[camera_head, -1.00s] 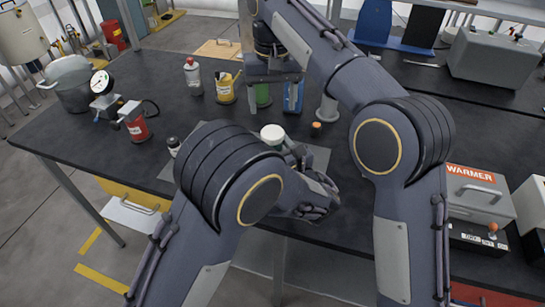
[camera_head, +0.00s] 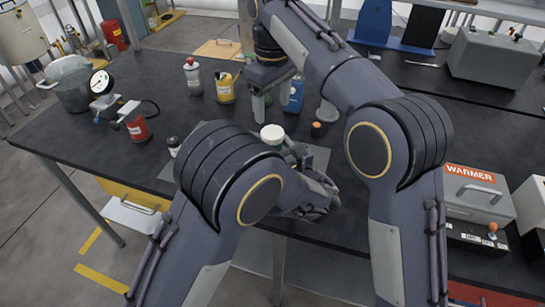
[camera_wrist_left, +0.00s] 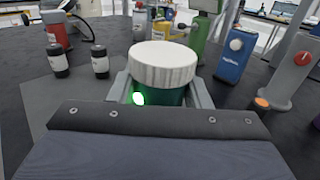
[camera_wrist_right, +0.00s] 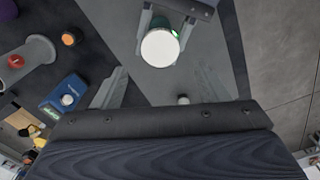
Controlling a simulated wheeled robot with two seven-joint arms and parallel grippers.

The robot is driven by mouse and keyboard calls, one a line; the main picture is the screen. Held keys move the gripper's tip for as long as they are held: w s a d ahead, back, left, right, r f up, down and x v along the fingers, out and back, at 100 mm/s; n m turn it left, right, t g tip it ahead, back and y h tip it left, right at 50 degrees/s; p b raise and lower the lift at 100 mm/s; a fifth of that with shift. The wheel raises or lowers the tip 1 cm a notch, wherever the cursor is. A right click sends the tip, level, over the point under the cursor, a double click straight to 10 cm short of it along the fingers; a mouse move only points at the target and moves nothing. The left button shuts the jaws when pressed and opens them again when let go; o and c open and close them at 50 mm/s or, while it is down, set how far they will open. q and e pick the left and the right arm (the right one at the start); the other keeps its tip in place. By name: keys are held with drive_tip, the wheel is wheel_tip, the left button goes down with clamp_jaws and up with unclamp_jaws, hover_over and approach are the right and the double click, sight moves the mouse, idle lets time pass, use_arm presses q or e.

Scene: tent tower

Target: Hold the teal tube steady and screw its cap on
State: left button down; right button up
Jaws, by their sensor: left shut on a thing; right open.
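The teal tube (camera_wrist_left: 158,95) stands upright with a wide white cap (camera_wrist_left: 163,64) on its top. Whether the cap is threaded on or only resting cannot be told. My left gripper (camera_wrist_left: 161,92) is shut around the tube's body, one finger on each side, just below the cap. In the head view the cap (camera_head: 272,132) shows behind my left arm, which hides most of the tube. My right gripper (camera_head: 271,97) is open and empty, above and beyond the tube. In the right wrist view the cap (camera_wrist_right: 160,47) lies ahead, between the two spread fingers and apart from them.
A blue container (camera_wrist_left: 236,52), a grey post with a red knob (camera_wrist_left: 290,75) and a small orange-topped piece (camera_wrist_left: 262,102) stand right of the tube. Small dark bottles (camera_wrist_left: 99,62) stand left. A red can (camera_head: 138,128) is further left. The front-left table is clear.

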sight(273, 132)
wheel_tip(273, 132, down, 7)
drive_tip(key=shift+f, duration=0.2)
drive_tip(key=shift+c, duration=0.5)
drive_tip(key=c, duration=0.9)
drive_tip(key=shift+m, duration=0.8)
drive_tip(key=o, duration=1.2)
drive_tip(key=shift+c, duration=0.2)
drive_tip(key=shift+r, duration=0.1)
wheel_tip(273, 132, up, 12)
